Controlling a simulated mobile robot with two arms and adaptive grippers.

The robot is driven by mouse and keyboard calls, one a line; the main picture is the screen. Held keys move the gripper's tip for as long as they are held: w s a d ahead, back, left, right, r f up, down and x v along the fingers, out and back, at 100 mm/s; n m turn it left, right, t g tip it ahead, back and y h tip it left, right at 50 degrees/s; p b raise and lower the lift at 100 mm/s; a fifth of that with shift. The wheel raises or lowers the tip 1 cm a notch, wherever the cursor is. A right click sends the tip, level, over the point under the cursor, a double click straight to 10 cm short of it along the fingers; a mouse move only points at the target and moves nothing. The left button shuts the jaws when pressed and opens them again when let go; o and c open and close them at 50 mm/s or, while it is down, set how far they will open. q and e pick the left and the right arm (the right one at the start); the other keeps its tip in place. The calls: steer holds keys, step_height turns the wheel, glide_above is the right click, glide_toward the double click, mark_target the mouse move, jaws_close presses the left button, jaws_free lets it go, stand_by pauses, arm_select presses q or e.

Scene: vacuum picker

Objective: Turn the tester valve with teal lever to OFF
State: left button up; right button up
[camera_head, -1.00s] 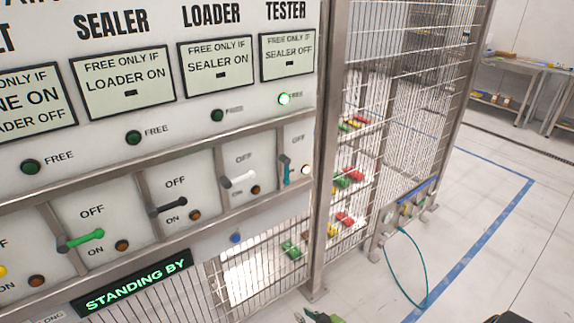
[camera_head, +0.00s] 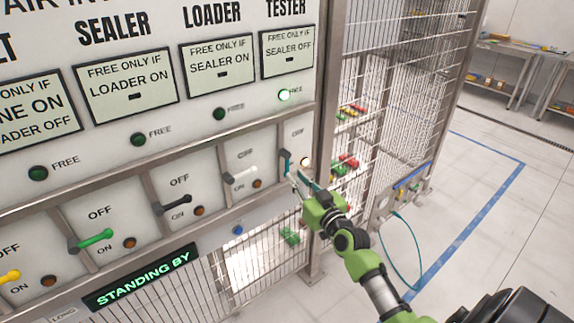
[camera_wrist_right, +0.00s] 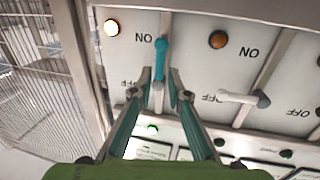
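The tester valve's teal lever (camera_head: 286,163) is at the right end of the valve row in the head view. The right wrist view shows its teal handle (camera_wrist_right: 161,58) pointing to the ON side. The lit lamp (camera_wrist_right: 112,27) beside ON glows. My right gripper (camera_head: 300,182) is at the lever, partly covering it in the head view. In the right wrist view its fingers (camera_wrist_right: 161,80) are apart, one on each side of the lever; contact cannot be told. My left gripper is out of view.
The loader's white lever (camera_head: 241,176) is in the neighbouring bay, with a metal divider between. The sealer's black lever (camera_head: 171,204) and a green lever (camera_head: 92,240) are further left. A steel post and wire cage (camera_head: 390,130) stand to the right.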

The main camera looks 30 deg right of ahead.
mark_target(288, 168)
steer(key=w, duration=0.7)
steer(key=shift+d, duration=0.4)
jaws_close()
